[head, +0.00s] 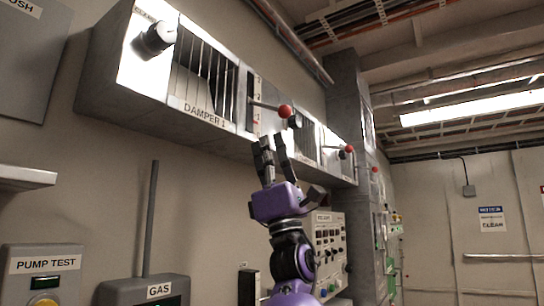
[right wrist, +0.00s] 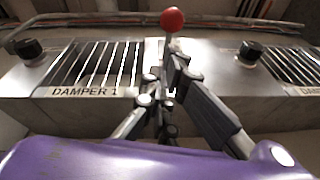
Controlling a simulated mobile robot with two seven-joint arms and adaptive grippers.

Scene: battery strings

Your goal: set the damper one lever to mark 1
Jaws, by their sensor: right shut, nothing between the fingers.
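The damper one lever is a metal rod with a red ball (head: 285,111) on its end, on the panel just right of the grille labelled DAMPER 1 (head: 204,113). The rod sticks out to the right in the head view. In the right wrist view the red ball (right wrist: 172,19) stands above my fingertips. A narrow marked strip (head: 257,88) is beside the lever; its marks are too small to read. My right gripper (head: 270,150) points up just below the ball, shut and empty. In the right wrist view its fingertips overlap the rod's lower part; contact cannot be told. My left gripper is out of view.
A black knob (head: 160,38) sits left of the grille. More red-ball levers (head: 349,149) are farther along the duct. Below are a PUMP TEST box (head: 44,265), a GAS box (head: 158,291) and a control panel (head: 329,240). The air below the duct is open.

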